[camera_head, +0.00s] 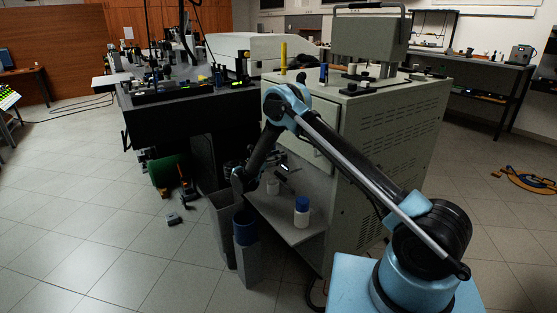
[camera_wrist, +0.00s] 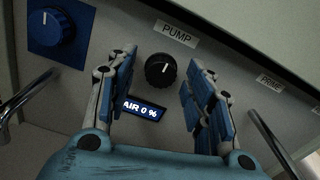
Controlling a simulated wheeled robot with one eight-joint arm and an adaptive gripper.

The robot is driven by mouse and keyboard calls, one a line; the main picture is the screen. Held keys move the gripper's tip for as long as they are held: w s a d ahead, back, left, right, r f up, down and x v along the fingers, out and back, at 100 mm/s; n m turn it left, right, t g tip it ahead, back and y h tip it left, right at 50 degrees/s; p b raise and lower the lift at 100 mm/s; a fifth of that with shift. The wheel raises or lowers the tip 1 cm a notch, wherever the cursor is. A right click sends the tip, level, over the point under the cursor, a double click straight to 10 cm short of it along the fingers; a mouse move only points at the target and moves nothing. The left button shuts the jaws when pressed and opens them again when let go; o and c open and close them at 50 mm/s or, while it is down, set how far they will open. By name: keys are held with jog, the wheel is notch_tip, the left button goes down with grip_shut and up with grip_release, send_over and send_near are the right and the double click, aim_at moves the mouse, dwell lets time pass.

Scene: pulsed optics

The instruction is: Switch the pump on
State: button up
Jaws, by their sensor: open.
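The pump control is a round black knob (camera_wrist: 160,70) with a white pointer line, on a grey panel in the wrist view. A white PUMP label (camera_wrist: 176,34) sits just above it. Its pointer is turned slightly right of straight up. A small lit display (camera_wrist: 143,109) below it reads AIR 0 %; its left end is hidden by a finger. My gripper (camera_wrist: 164,75) is open, with one finger on each side of the knob and gaps visible on both sides. Contact is not seen. In the head view my arm reaches down beside the grey cabinet (camera_head: 390,125); the knob cannot be made out there.
A blue knob (camera_wrist: 52,26) on a blue plate is at upper left of the panel. A PRIME label (camera_wrist: 271,83) is at right. Metal handles (camera_wrist: 268,145) flank the panel. A blue-capped white bottle (camera_head: 302,212) stands on the cabinet's low shelf; grey bins (camera_head: 224,222) stand nearby.

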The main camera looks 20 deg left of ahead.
jog(key=c, duration=1.1)
jog(key=shift+m, duration=0.3)
jog(key=m, duration=1.1)
jog(key=shift+w, duration=0.1)
jog(key=shift+m, duration=0.3)
